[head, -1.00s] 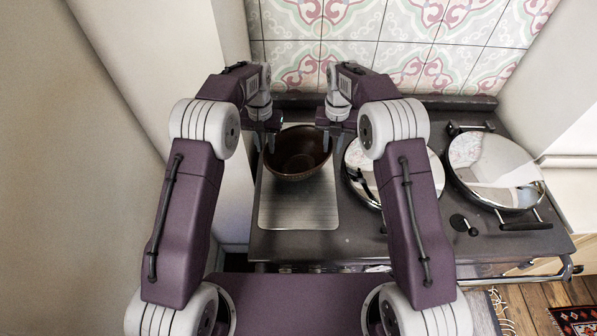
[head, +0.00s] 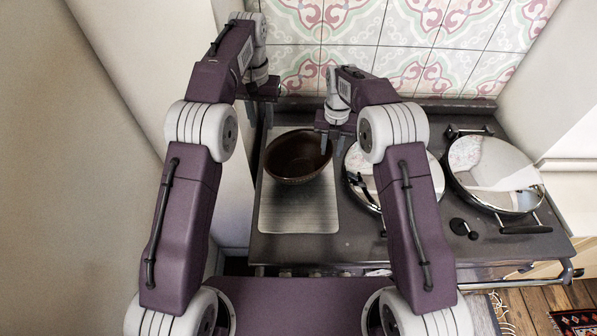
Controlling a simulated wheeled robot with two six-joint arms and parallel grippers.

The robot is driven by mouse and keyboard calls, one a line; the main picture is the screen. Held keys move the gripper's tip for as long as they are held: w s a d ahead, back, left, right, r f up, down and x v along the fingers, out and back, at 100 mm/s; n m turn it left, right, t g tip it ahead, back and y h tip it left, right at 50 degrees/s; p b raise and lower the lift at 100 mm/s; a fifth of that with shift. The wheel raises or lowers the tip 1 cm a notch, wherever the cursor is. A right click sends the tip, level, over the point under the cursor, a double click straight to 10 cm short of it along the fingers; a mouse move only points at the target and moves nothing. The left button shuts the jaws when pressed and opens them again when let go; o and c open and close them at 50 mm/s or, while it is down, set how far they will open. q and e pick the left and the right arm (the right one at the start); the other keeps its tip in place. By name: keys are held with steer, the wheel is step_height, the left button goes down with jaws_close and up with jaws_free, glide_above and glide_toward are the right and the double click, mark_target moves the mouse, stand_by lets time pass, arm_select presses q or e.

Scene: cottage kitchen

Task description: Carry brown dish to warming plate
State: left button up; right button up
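The brown dish (head: 297,158), a round dark bowl, stands upright on the pale metal warming plate (head: 298,212) at the left end of the range. The plate shows in front of the dish and to its sides. My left gripper (head: 262,112) is up behind the dish's left side, apart from it. Its fingers are small and partly hidden, so its opening is unclear. My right gripper (head: 331,143) points down at the dish's right rim, very close to it. I cannot tell whether it touches the rim.
Two round chrome lids (head: 492,172) cover the hobs right of the plate; the nearer one (head: 362,176) is partly behind my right arm. A tiled wall (head: 430,45) rises behind the range, and a pale wall (head: 235,185) stands close on the left. A rail runs along the front.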

step_height(320, 180, up, 12)
stand_by(0.5)
arm_select(q)
steer(key=shift+r, duration=0.1)
